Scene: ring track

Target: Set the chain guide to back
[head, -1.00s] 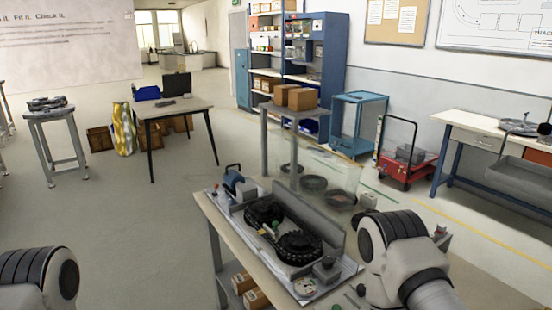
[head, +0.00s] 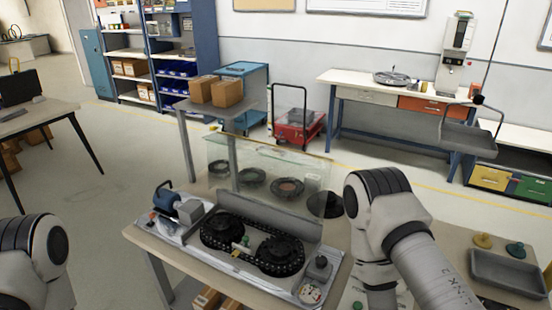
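The chain unit stands on a bench (head: 150,243) in the lower middle of the head view. A black chain (head: 243,265) runs around two dark sprockets on a grey base plate (head: 195,262), with a grey upright wall (head: 270,216) behind. A small guide-like part with a green spot (head: 244,241) sits between the sprockets; its exact setting is too small to tell. A blue motor-like part (head: 164,198) is at the left end. A grey block with a knob (head: 317,270) and a round dial (head: 311,293) are at the right end. My arms show at both sides, but neither gripper is visible.
A clear panel (head: 215,160) stands behind the unit, with dark rings (head: 287,187) near it. A grey tray (head: 512,278) and two small knobs (head: 483,240) lie at the right. Open floor (head: 100,190) lies left.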

